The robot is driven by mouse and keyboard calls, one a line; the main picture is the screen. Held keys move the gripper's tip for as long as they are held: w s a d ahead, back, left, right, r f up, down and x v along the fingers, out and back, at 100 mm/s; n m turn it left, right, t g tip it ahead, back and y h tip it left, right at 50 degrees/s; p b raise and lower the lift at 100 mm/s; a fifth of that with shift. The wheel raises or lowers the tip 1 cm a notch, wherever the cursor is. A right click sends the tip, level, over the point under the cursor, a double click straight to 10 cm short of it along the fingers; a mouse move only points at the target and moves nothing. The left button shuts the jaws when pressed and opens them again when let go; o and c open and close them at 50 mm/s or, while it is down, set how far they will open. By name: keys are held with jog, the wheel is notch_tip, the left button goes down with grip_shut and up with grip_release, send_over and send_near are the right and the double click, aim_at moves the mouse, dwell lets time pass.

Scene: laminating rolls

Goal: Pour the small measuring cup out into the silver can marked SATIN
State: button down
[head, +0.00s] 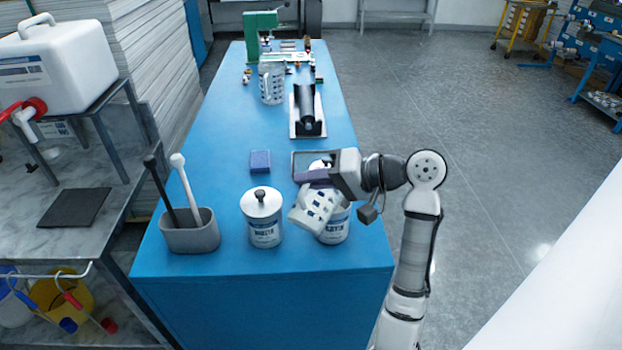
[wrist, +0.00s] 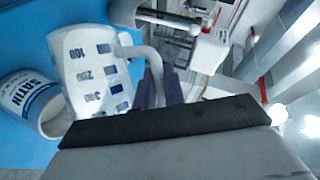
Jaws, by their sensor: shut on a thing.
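The small measuring cup (head: 315,208) is white and translucent with dark blue marks, and it is tilted. My gripper (head: 318,174) is shut on its handle, which shows in the wrist view between the fingers (wrist: 160,88). The cup body (wrist: 92,72) fills the left of that view. The silver can marked SATIN (wrist: 28,98) stands beside and below the cup there, its open mouth partly hidden by the cup. In the head view the can (head: 336,228) stands near the table's front right, partly behind the cup. No stream of liquid can be made out.
A lidded can (head: 264,222) stands just left of the cup. A grey holder (head: 190,232) with a black and a white tool stands further left. A blue block (head: 260,162), a black roll on a stand (head: 306,110) and another measuring cup (head: 271,82) sit further back.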

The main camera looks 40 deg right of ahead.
jog(key=shift+r, duration=0.1)
jog(key=shift+w+d+r+m+y, duration=0.4)
jog(key=shift+d+r+m, duration=0.25)
jog(key=shift+d, duration=0.1)
jog(key=shift+d+r, duration=0.1)
dwell(1.0)
jog(key=shift+w+d+r+m+y, duration=0.3)
jog(key=shift+d+r+m+y, duration=0.3)
jog(key=shift+d, duration=0.2)
dwell(0.9)
jog(key=shift+w+d+r+m, duration=0.2)
jog(key=shift+d+m, duration=0.1)
jog(key=shift+d, duration=0.1)
jog(key=shift+w+d+r+m, duration=0.15)
jog(key=shift+d+m, duration=0.1)
jog(key=shift+d, duration=0.1)
jog(key=shift+w+d+y, duration=0.1)
jog(key=shift+d+y, duration=0.05)
jog(key=shift+y, duration=0.25)
jog(key=shift+d+r, duration=0.1)
dwell(0.5)
